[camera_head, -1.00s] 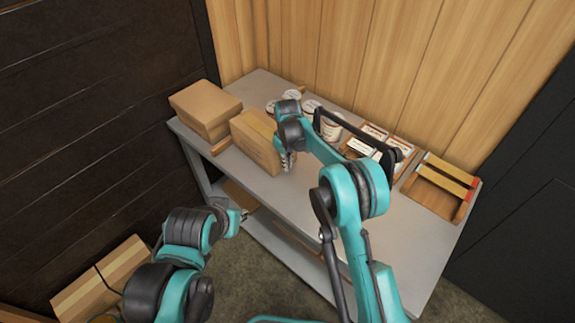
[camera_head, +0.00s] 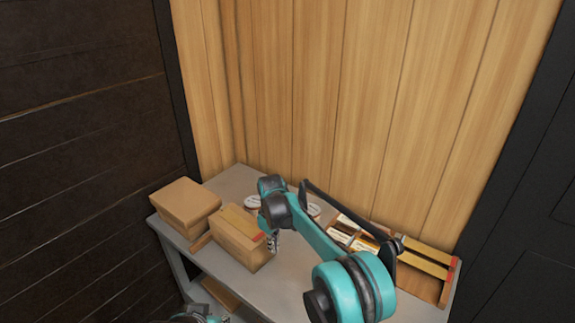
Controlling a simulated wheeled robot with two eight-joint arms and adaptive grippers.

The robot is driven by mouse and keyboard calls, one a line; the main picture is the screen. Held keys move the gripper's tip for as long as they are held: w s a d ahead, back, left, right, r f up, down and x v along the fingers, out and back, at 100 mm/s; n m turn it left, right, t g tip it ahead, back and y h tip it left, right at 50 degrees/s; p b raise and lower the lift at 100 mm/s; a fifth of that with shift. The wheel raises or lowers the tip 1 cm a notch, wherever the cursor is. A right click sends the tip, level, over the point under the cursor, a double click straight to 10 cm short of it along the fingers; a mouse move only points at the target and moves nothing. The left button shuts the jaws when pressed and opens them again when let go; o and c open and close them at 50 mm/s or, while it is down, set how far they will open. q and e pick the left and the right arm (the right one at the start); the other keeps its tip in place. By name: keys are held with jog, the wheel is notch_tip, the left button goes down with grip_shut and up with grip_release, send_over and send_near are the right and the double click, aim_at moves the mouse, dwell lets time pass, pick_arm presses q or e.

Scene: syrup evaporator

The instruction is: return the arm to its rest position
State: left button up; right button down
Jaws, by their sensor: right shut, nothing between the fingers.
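My right arm, teal and black, reaches up from the bottom right over the grey table (camera_head: 290,285). My right gripper (camera_head: 272,244) points down beside the right end of a cardboard box (camera_head: 235,240). It is shut and empty; I cannot tell whether it touches the box. Only a small dark and teal piece of my left arm shows at the bottom edge, left of centre. The left gripper's fingers cannot be made out there.
Another cardboard box (camera_head: 184,205) sits at the table's left end. Round white-lidded containers (camera_head: 252,202) stand behind my right arm. A wooden tray (camera_head: 425,280) with red ends lies at the right. A wood-plank wall (camera_head: 320,100) closes the back; dark walls flank both sides.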

jog(key=s+d+r+m+t, duration=0.4)
jog(key=s+d+r+m, duration=0.1)
jog(key=s+d+r, duration=1)
jog(key=s+d+f+m+t, duration=0.1)
jog(key=s+d+f+m, duration=0.1)
jog(key=s+d, duration=0.3)
jog(key=s+d+f+m+t, duration=0.2)
jog(key=s+d, duration=0.3)
jog(key=s, duration=0.5)
jog(key=shift+s+d+f+m+b, duration=0.2)
jog(key=shift+s+f+m+b, duration=0.15)
jog(key=shift+f+m, duration=0.3)
